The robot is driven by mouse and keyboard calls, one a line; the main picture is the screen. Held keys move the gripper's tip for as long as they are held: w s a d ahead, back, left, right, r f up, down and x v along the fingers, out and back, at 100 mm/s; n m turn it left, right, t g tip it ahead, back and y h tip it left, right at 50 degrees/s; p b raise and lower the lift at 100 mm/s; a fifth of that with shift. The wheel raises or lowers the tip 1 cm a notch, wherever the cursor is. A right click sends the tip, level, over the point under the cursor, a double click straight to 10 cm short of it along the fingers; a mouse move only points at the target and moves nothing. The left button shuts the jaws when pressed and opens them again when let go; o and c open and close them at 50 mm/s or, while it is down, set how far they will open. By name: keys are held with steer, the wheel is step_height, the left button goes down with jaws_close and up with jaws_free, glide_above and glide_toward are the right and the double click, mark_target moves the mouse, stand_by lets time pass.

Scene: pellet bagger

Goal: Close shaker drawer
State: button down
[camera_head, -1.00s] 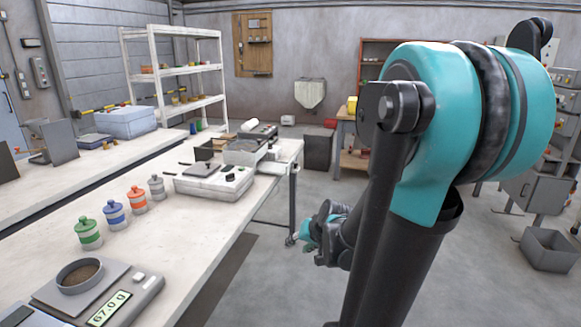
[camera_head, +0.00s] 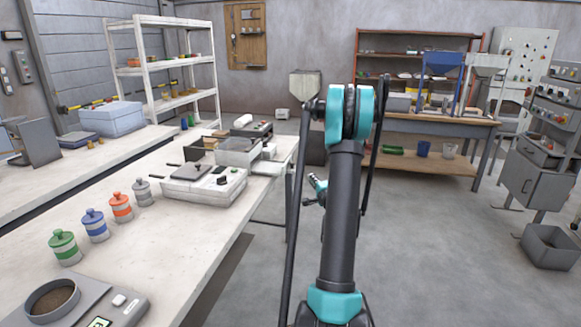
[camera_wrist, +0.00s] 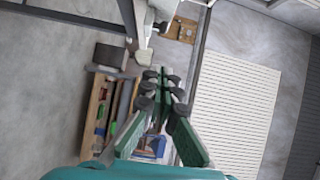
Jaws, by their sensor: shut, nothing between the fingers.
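My gripper (camera_wrist: 164,76) is shut and empty in the wrist view, its fingers converging in mid-air. It also shows small in the head view (camera_head: 316,187), off the bench's right edge and partly behind my arm. I cannot tell for sure which thing is the shaker. A low light-grey machine (camera_head: 203,192) with dark controls sits on the white bench (camera_head: 165,235). Behind it stands a grey open-topped box (camera_head: 240,153). No drawer front is clear on either, so I cannot tell whether a drawer stands out. My gripper touches neither.
Several lidded jars (camera_head: 94,225) and a scale with a bowl (camera_head: 52,298) stand along the bench. A wooden workbench (camera_head: 430,126) is at the back. A grey cabinet machine (camera_head: 535,178) and a floor bin (camera_head: 550,250) are on the right. The middle floor is clear.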

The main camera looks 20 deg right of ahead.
mark_target(266, 169)
steer(key=w+a, duration=0.1)
steer(key=w, duration=1.2)
steer(key=shift+f, duration=0.15)
steer(key=shift+w+a, duration=0.15)
steer(key=shift+a, duration=0.05)
steer(key=w+a, duration=0.3)
steer(key=a, duration=0.1)
steer(key=w+a, duration=0.3)
steer(key=a, duration=0.1)
steer(key=w+a, duration=0.2)
steer(key=a, duration=0.3)
steer(key=shift+w, duration=0.4)
